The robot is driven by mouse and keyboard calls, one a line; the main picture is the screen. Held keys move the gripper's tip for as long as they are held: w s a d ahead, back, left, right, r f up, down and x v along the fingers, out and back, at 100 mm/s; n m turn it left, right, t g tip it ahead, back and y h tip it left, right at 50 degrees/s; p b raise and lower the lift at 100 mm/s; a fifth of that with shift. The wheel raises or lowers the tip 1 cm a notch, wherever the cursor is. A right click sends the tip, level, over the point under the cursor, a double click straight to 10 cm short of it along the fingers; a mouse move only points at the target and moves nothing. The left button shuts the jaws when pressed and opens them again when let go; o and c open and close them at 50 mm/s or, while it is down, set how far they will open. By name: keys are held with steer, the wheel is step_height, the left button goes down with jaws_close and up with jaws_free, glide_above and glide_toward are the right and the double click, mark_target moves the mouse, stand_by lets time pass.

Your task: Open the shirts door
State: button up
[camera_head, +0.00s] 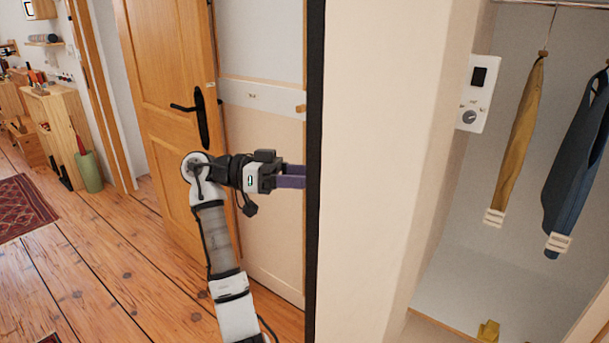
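An open compartment at the right of the head view holds hanging garments: a mustard one (521,140) and a dark blue one (582,160). A broad cream panel (375,170) stands upright at its left, with a black vertical edge (315,80). I cannot tell whether this panel is the shirts door or a fixed wall. My gripper (298,177) points right with its purple fingers at the black edge. The fingertips end at or behind that edge, so their gap and any contact are hidden. No handle shows on the cream panel.
A wooden door (165,100) with a black handle (200,112) stands behind my arm, beside a pale panel (262,200). A white control box (478,92) hangs inside the compartment.

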steer(key=shift+w+d+f, duration=0.2)
steer(key=shift+d, duration=0.1)
steer(key=shift+c, duration=0.2)
steer(key=a+b, duration=0.1)
steer(key=a, duration=0.3)
steer(key=w+a+b, duration=0.1)
steer(key=a, duration=0.4)
steer(key=a+b, duration=0.1)
steer(key=a, duration=0.4)
steer(key=shift+w+a+r, duration=0.15)
steer(key=shift+w+a, duration=0.05)
steer(key=shift+c, duration=0.3)
